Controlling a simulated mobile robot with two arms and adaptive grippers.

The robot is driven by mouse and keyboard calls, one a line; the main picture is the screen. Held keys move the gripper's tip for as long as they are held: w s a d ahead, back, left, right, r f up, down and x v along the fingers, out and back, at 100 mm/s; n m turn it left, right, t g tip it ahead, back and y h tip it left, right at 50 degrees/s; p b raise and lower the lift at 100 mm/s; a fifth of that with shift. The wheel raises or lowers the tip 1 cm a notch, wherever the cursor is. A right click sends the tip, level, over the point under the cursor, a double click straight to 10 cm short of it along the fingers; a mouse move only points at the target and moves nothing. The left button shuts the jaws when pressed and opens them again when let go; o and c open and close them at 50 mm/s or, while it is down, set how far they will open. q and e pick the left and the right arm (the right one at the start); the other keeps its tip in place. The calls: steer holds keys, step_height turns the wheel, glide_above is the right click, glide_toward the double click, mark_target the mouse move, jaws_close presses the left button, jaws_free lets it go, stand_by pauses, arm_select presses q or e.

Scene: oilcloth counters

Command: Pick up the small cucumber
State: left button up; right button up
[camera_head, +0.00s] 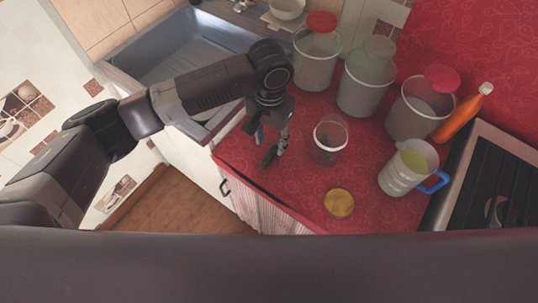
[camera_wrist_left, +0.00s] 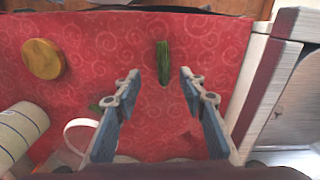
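The small dark green cucumber (camera_head: 267,157) lies on the red patterned counter near its front left edge. In the left wrist view the cucumber (camera_wrist_left: 163,62) lies lengthwise, just beyond and between the fingertips. My left gripper (camera_head: 270,141) points down over it, with its fingers on either side in the picture and partly covering it. The gripper also shows in the left wrist view (camera_wrist_left: 160,76), open with nothing between its fingers. I cannot tell the exact height of the fingertips above the counter. My right gripper is not in view.
A clear container (camera_head: 330,139) stands close to the right of my left gripper. A yellow round item (camera_head: 339,203) lies nearer the front edge. A jug with a blue handle (camera_head: 399,174), lidded jars (camera_head: 317,62) and an orange bottle (camera_head: 462,116) stand beyond. A sink (camera_head: 178,50) is left.

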mark_target(269, 155)
arm_select(q)
steer(key=shift+w+a+f, duration=0.1)
steer(key=shift+a+f, duration=0.1)
step_height(269, 155, down, 6)
steer(key=shift+f+p, duration=0.1)
steer(key=shift+p, duration=0.7)
steer(key=shift+w+f, duration=0.1)
steer(key=shift+f, duration=0.45)
steer(key=c, duration=1)
